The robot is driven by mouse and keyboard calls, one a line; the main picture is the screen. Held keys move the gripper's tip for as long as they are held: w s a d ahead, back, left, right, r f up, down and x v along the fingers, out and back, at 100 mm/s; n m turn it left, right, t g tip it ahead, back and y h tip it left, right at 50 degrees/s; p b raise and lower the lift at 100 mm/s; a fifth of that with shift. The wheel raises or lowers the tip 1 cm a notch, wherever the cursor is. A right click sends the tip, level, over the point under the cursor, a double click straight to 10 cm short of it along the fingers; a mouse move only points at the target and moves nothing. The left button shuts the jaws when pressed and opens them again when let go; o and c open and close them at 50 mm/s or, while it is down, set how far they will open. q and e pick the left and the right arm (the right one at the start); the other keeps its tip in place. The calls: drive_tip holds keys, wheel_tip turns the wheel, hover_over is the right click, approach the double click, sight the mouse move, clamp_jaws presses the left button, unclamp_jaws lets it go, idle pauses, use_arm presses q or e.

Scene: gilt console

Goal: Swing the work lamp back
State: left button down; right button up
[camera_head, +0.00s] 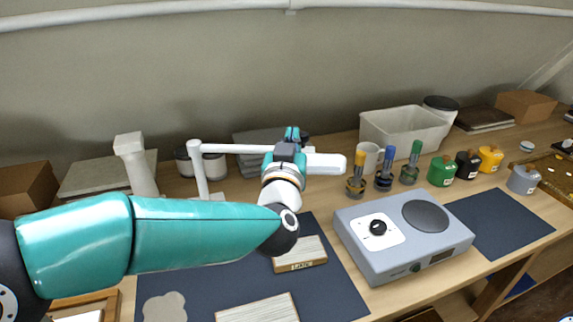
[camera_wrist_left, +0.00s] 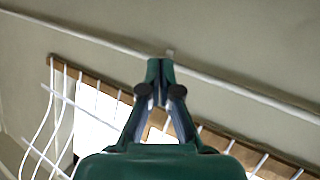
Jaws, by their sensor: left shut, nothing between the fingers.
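The white work lamp has an upright post (camera_head: 199,172) behind the dark mat, and a level arm (camera_head: 236,149) reaching right from its top. Its white head (camera_head: 326,163) shows just right of my left gripper (camera_head: 292,134). My left gripper and wrist cover the stretch between the lamp's arm and head. The gripper is shut and empty, its fingers pointing away toward the wall. Whether it touches the lamp I cannot tell. The left wrist view shows the shut fingers (camera_wrist_left: 160,80) and no clear part of the lamp. My right gripper is not in view.
A blue-grey device (camera_head: 403,237) stands right of the dark mat (camera_head: 335,285). Behind it are a mug (camera_head: 367,156), several screwdriver-like tools, coloured jars and a white bin (camera_head: 405,130). A white column (camera_head: 136,165) stands left of the lamp. Wooden blocks (camera_head: 299,255) lie on the mat.

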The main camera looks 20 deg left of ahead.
sight(302, 140)
use_arm(q)
drive_tip(key=s+f+m+h+b, duration=0.2)
drive_tip(key=s+f+h, duration=0.1)
drive_tip(key=s+f, duration=0.35)
drive_tip(key=shift+g, duration=0.4)
drive_tip(key=w+p, duration=0.1)
drive_tip(key=w, duration=0.8)
drive_tip(key=w+r+p, duration=0.1)
drive_tip(key=w, duration=0.3)
drive_tip(key=shift+w+a+p, duration=0.1)
drive_tip(key=shift+w+p, duration=0.15)
drive_tip(key=shift+p, duration=0.05)
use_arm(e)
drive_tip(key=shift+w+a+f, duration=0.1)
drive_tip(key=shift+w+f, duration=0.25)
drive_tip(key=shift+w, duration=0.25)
use_arm(q)
drive_tip(key=shift+w, duration=0.1)
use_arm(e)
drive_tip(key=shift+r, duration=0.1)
